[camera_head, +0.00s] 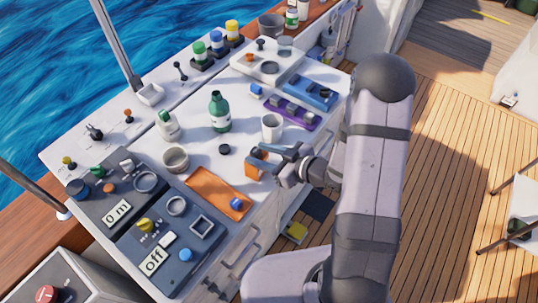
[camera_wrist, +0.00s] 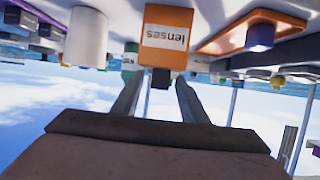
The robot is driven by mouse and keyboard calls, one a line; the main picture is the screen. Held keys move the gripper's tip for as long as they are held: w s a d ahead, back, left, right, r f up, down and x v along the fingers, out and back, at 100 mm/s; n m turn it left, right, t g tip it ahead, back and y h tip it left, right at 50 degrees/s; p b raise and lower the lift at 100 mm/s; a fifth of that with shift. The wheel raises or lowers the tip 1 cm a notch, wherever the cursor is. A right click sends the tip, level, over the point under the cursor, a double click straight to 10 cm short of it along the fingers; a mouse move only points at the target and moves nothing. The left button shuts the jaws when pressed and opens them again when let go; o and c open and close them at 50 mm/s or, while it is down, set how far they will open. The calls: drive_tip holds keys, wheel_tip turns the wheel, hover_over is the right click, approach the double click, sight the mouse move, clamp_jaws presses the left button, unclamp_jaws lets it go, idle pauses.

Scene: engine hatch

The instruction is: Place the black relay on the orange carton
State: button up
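The orange carton (camera_head: 253,168) stands on the white worktop, partly behind my gripper (camera_head: 268,152). In the wrist view, which is upside down, the carton (camera_wrist: 164,38) shows its "lenses" label. A small dark block (camera_wrist: 161,79), apparently the black relay, shows against the carton's top face, between my gripper's fingertips (camera_wrist: 162,84). The fingers are spread, with a visible gap on each side of the block. It appears to rest on the carton, though I cannot see the contact clearly. In the head view the block cannot be made out.
A white cup (camera_head: 272,127) stands close behind the carton. An orange tray (camera_head: 212,192) with a blue block (camera_head: 237,203) lies to the front left. A black disc (camera_head: 224,149), a green bottle (camera_head: 220,112) and a purple tray (camera_head: 283,118) are nearby.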

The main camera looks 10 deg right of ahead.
drive_tip(key=shift+r, duration=0.25)
drive_tip(key=shift+s+d, duration=0.2)
drive_tip(key=shift+d, duration=0.1)
drive_tip(key=shift+v, duration=5.7)
drive_tip(key=w+d+f+m+g+h, duration=0.3)
drive_tip(key=d+m+h, duration=0.1)
drive_tip(key=d+h, duration=0.6)
drive_tip(key=s+a+r+m+g, duration=0.2)
drive_tip(key=s+a+g, duration=0.1)
drive_tip(key=s, duration=0.4)
drive_tip(key=s+a+r+m+g, duration=0.2)
drive_tip(key=s+a+m+g, duration=0.1)
drive_tip(key=s+a, duration=0.3)
drive_tip(key=shift+s+a+g, duration=0.25)
drive_tip(key=shift+s+g, duration=0.05)
drive_tip(key=shift+s, duration=0.2)
